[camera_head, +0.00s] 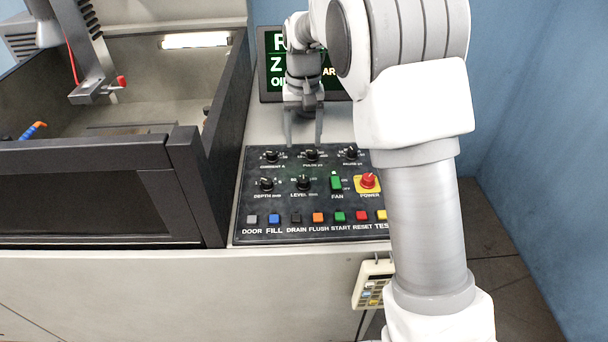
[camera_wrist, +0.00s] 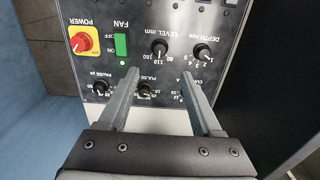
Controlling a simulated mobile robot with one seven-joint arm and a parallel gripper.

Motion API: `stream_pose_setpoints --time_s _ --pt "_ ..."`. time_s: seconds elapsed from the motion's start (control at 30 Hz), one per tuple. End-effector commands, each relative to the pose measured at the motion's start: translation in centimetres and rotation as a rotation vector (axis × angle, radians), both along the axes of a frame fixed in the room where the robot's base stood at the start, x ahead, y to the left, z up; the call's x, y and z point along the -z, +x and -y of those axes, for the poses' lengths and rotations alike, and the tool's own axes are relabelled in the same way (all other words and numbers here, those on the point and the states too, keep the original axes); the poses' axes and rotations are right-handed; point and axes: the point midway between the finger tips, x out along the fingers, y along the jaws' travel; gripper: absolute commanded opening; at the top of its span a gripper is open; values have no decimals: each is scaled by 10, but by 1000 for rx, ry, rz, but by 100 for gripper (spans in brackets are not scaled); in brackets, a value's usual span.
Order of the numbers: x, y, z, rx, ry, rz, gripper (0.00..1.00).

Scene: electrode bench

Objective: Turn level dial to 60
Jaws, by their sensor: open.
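The level dial (camera_head: 303,183) is a black knob with a white pointer on the dark control panel (camera_head: 240,205), in the middle row between the depth dial (camera_head: 266,184) and the green fan switch (camera_head: 337,184). In the wrist view the level dial (camera_wrist: 159,47) appears upside down, ahead of the fingertips. My gripper (camera_head: 304,143) hangs over the panel's back edge near the pulse dial (camera_head: 311,156), its fingers apart and empty. In the wrist view the gripper (camera_wrist: 161,72) has the level dial between its finger lines, not touching it. The pointer's exact reading is too small to tell.
A red power knob (camera_head: 368,180) on a yellow plate is right of the fan switch. A row of coloured buttons runs along the panel's front. A screen (camera_head: 272,88) stands behind, partly hidden by my arm. The machine tank's dark wall (camera_head: 182,178) rises at left.

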Motion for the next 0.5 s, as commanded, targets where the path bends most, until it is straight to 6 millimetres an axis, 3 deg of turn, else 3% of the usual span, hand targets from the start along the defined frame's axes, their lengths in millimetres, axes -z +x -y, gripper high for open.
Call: stream_pose_setpoints --time_s 0.2,0.5 --pt "51 -1 1 0 -2 -4 66" --pt "107 -1 0 0 -1 -1 66"
